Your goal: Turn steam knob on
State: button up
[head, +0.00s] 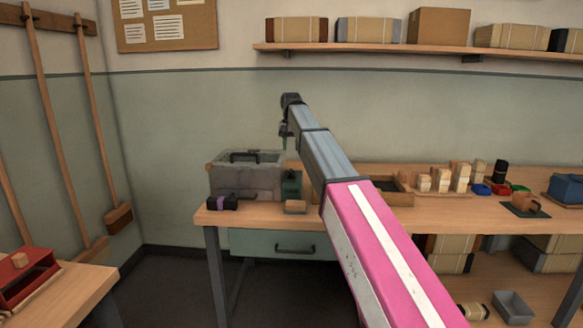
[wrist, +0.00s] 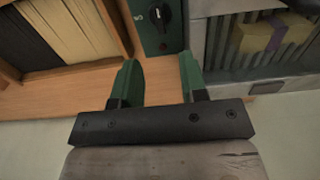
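The steam knob (wrist: 155,14) is a black dial on a dark green box with a pale mark beside it, at the top middle of the wrist view. The green box (head: 291,184) also shows in the head view, right of a grey lidded container, its knob too small to make out. My gripper (wrist: 158,78) has two green fingers spread apart with nothing between them. In the wrist view its fingertips lie just below the green box in the picture, apart from the knob. In the head view my gripper (head: 284,140) hangs above the green box, fingers pointing down.
The grey lidded container (head: 230,184) stands left of the green box. A wooden tray (wrist: 100,72) with dark and cream contents lies on its other side. A small wooden block (head: 295,206) and a black item with a purple band (head: 222,203) lie near the workbench's front edge.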

aim_at(291, 170)
notch_tip(291, 170, down, 11)
jog(key=shift+w+r, duration=0.1)
dwell(0.4)
grip_shut()
